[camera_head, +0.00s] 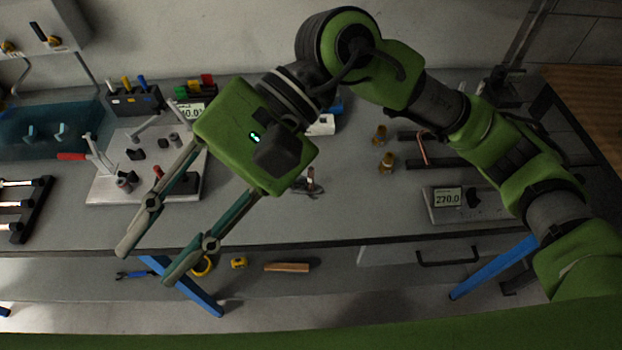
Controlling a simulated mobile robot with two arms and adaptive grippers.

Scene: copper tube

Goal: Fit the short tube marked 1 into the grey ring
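My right gripper (147,264) reaches in from the right. Its two long fingers are spread apart with nothing between them, in front of the bench's front edge. A small copper-coloured tube piece (310,174) stands upright at a flat grey piece (305,188) on the bench, just right of the gripper body. I cannot tell whether that grey piece is the ring, or whether the tube is inside or behind it. A longer copper tube (422,148) lies on a dark rack further right. No number 1 can be read on any tube. My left gripper is not in view.
A grey fixture plate (105,190) with toggle clamps stands on the left, partly behind my gripper. Two brass fittings (387,162) and a box with a 270.0 display (447,197) stand on the right. The bench's front middle (340,225) is clear.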

